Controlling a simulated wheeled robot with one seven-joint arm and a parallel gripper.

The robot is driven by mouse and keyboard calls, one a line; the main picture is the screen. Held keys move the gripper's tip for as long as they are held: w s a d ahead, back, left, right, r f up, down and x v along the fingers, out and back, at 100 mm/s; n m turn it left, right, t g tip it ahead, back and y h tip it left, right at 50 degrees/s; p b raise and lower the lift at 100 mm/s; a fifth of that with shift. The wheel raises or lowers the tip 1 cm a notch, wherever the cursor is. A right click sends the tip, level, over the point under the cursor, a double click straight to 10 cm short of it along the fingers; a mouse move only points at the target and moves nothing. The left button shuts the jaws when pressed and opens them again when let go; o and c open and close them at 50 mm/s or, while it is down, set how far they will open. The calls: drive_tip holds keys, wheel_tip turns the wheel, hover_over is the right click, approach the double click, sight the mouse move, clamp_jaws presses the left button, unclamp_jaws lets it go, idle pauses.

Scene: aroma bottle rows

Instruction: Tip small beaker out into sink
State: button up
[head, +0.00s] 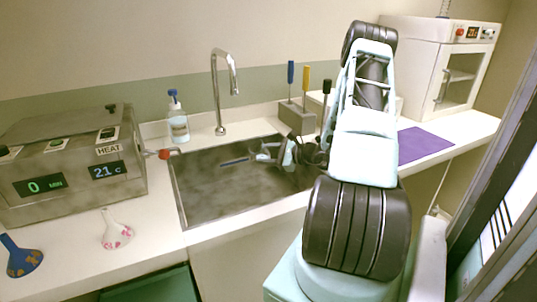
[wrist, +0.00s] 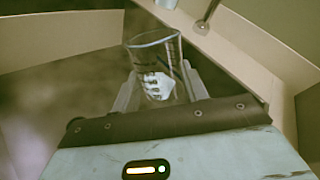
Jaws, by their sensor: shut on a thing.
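The small beaker (wrist: 152,52) is clear glass with dark printed marks, held between my fingers in the wrist view. A white lump shows in or through its glass; I cannot tell which. My gripper (wrist: 158,92) is shut on the beaker. In the head view my gripper (head: 262,154) is over the right part of the sink (head: 215,197), a grey metal basin set in the white counter.
A chrome tap (head: 219,95) stands behind the sink, with a soap bottle (head: 178,120) to its left. A block (head: 297,118) with upright coloured-handled tools stands behind my gripper. A heating bath (head: 70,165) is at the left, a purple mat (head: 425,143) at the right.

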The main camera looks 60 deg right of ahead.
sight(262, 151)
drive_tip(key=shift+w+a+f+n+h+b, duration=0.1)
drive_tip(key=shift+a+f+n+h+b, duration=0.2)
drive_tip(key=shift+a+n, duration=0.15)
drive_tip(key=shift+a+f+n+g+b, duration=0.1)
drive_tip(key=shift+f+n+g+b, duration=0.25)
drive_tip(key=shift+n, duration=0.2)
drive_tip(key=shift+r+n+g+h, duration=0.35)
drive_tip(key=shift+r+n+h, duration=0.65)
drive_tip(key=shift+n, duration=0.3)
drive_tip(key=shift+a+r+n+h+b, duration=0.25)
drive_tip(key=shift+n+b, duration=0.35)
drive_tip(key=shift+b, duration=0.8)
drive_tip(key=shift+w+a+r+n+h+b, duration=0.1)
drive_tip(key=shift+a+r+n+h+b, duration=0.3)
drive_tip(key=shift+b, duration=0.85)
drive_tip(key=shift+a+r+n+g+h+b, duration=0.3)
drive_tip(key=shift+n+h+b, duration=0.1)
drive_tip(key=shift+b, duration=1.6)
drive_tip(key=shift+w+a+r+n+h+b, duration=0.1)
drive_tip(key=shift+a+r+n+h+b, duration=0.35)
drive_tip(key=shift+b, duration=2.35)
